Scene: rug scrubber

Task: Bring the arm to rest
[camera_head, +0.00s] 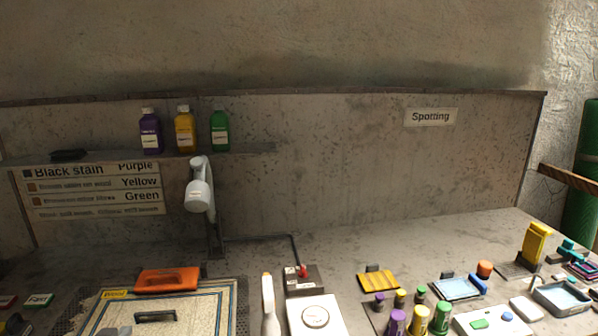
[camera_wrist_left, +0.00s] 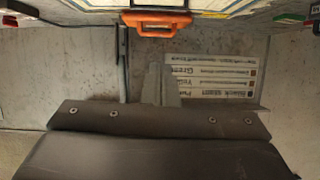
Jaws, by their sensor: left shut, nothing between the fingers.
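My left gripper shows only as small grey tips (camera_head: 117,330) at the bottom edge of the head view, at the lower left of the rug piece. In the left wrist view, which is upside down, its grey fingers (camera_wrist_left: 152,88) are together with nothing between them. They point towards the back panel. The rest of my left arm is out of the head view. My right gripper is in neither view.
An orange-handled tool (camera_head: 168,280) lies at the rug's (camera_head: 205,312) far edge. A white lamp-like head (camera_head: 199,196) stands on a dark post behind it. Three bottles (camera_head: 184,130) stand on the shelf (camera_head: 100,157). Pads and small bottles crowd the right.

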